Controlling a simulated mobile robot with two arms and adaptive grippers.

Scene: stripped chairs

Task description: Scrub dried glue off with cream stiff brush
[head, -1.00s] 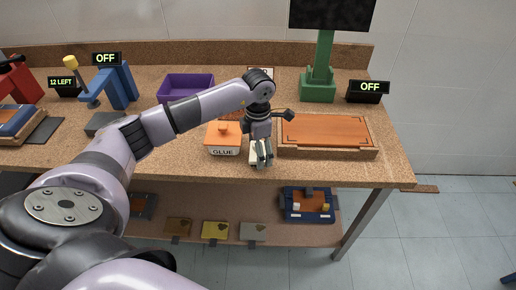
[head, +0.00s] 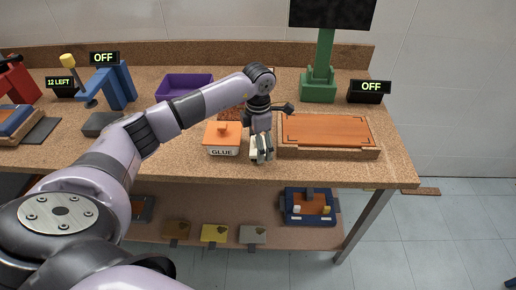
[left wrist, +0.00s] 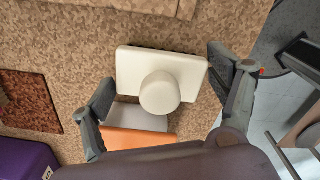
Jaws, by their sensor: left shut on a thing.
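My left gripper (head: 261,152) is shut on the cream brush (head: 257,157), near the front edge of the workbench. In the left wrist view the brush (left wrist: 134,70) is a cream rectangular block with a round knob, between the fingers of my gripper (left wrist: 160,88). Dark bristles peek out along its far edge. I cannot tell whether it touches the bench. The glue container (head: 223,149), with an orange lid and a GLUE label, stands just left of the gripper. No dried glue can be made out. My right gripper is out of view.
An orange panel in a wooden frame (head: 328,152) lies right of the gripper. Behind are a purple bin (head: 185,84), a green stand (head: 318,88) and a black OFF display (head: 369,98). Blue (head: 118,88) and red devices stand left. A lower shelf (head: 270,262) holds several items.

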